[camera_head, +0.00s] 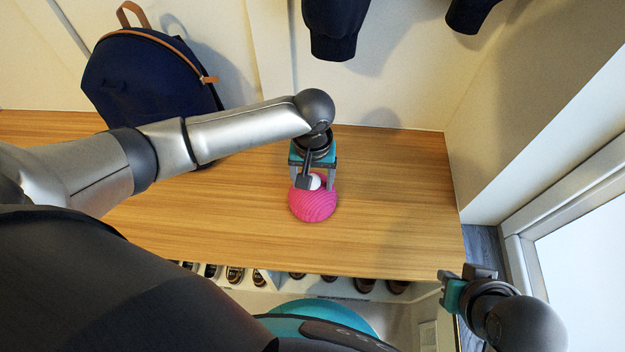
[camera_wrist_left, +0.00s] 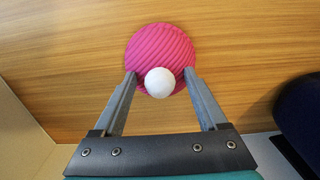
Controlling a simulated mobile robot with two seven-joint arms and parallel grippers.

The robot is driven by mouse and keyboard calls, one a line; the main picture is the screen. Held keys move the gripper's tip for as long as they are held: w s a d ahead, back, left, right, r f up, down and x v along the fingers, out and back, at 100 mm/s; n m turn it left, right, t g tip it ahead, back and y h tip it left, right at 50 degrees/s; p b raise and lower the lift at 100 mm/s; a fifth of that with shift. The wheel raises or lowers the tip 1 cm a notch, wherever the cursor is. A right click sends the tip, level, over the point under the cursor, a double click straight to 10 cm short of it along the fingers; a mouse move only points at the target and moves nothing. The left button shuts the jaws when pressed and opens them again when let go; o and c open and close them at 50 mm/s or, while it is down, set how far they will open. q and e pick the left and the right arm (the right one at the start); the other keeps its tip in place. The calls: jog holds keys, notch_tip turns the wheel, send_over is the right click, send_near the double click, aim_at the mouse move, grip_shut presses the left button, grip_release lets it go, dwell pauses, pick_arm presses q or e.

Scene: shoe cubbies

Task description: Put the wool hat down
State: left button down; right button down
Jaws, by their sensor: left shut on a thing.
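The wool hat (camera_head: 313,206) is pink and ribbed with a white pompom, and it is at the wooden bench top (camera_head: 400,190). In the left wrist view the hat (camera_wrist_left: 160,50) has its pompom (camera_wrist_left: 160,82) between the fingertips. My left gripper (camera_head: 315,184) is shut on the hat at the pompom end; it also shows in the left wrist view (camera_wrist_left: 160,85). I cannot tell whether the hat's underside touches the wood. My right gripper (camera_head: 466,283) is at the lower right, away from the hat, and its finger opening is unclear.
A dark blue backpack (camera_head: 150,85) with brown straps stands at the back left of the bench. Dark garments (camera_head: 335,25) hang above. Several shoes (camera_head: 235,275) sit in cubbies below the front edge. The bench right of the hat is clear.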

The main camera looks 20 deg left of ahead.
dwell(0.3)
pick_arm(q)
grip_release()
jog(key=shift+r, duration=0.15)
jog(key=shift+r+p, duration=0.35)
notch_tip(320, 180, up, 11)
jog(key=p, duration=0.6)
pick_arm(e)
jog(key=s+f+g, duration=0.2)
jog(key=s+f, duration=0.1)
jog(key=f, duration=1)
jog(key=shift+s+d+g, duration=0.15)
jog(key=shift+d+g, duration=0.15)
jog(key=shift+d, duration=0.05)
